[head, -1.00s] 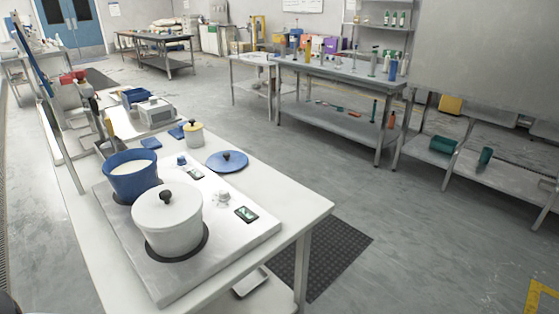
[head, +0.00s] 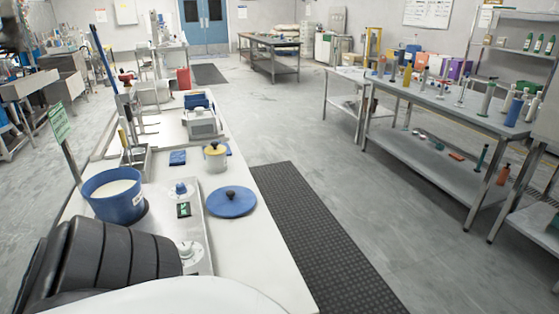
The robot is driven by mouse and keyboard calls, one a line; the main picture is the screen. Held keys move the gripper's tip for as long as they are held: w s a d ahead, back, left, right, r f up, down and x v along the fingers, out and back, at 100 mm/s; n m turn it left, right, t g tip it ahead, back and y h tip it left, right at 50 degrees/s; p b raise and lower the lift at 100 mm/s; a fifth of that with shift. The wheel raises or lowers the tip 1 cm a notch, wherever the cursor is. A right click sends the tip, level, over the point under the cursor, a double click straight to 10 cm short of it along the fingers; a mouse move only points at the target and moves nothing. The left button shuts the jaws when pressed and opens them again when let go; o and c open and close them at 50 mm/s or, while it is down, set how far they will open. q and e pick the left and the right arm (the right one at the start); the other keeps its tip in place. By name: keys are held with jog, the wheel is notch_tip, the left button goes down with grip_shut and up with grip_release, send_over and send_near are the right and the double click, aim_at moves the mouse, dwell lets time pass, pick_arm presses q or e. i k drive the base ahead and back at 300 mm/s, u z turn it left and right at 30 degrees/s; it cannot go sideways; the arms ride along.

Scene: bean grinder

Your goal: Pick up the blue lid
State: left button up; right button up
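The blue lid (head: 231,201) lies flat on the white table (head: 268,268), to the right of the hotplate (head: 195,225). It is round with a dark knob on top. A blue pot (head: 114,196) with white contents stands to its left on the hotplate. Neither fingertips of my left gripper nor my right gripper show in the head view. A black ribbed part and a white rounded shape, which look like parts of my arm, fill the lower left and bottom. The white pot is not visible now.
A small pot with a yellow band (head: 215,157) and a blue cloth-like item (head: 178,158) sit behind the lid. A grey scale-like device (head: 202,123) stands farther back. A dark floor mat (head: 310,235) lies right of the table. A bench (head: 440,120) holds bottles.

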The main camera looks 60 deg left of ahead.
aim_at(232, 201)
jog(key=i, duration=2.35)
jog(key=u, duration=3.35)
